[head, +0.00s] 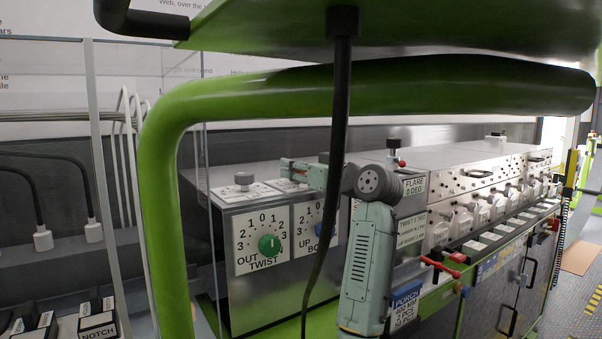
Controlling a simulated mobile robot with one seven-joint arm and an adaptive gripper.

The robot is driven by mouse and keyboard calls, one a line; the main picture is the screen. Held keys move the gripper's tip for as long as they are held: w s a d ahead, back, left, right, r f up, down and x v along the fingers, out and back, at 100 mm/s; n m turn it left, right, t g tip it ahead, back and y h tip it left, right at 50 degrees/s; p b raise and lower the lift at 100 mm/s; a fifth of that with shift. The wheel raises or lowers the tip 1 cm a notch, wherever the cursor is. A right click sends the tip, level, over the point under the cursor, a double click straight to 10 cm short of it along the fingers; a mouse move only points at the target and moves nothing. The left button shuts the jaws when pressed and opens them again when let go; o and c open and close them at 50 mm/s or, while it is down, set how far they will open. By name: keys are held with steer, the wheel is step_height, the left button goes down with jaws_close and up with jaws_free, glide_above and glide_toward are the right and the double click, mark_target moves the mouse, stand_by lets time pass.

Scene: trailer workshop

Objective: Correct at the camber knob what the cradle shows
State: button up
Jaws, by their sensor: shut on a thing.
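A grey metal control box (270,308) stands on the green bench. I see no knob labelled camber, and I cannot make out a cradle.
A green tube frame (165,210) and a black hanging cable (335,130) cross the view in front of the box. A long machine with several round dials (470,213) runs to the right, with a red handle (438,266) near my arm. Labelled blocks (97,322) sit lower left.

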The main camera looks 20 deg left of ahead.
steer(key=shift+n+g+y, duration=0.7)
steer(key=shift+n+g, duration=0.2)
steer(key=shift+g, duration=0.3)
steer(key=o, duration=1.2)
steer(key=shift+d, duration=0.15)
steer(key=v, duration=1.2)
steer(key=shift+w, duration=0.1)
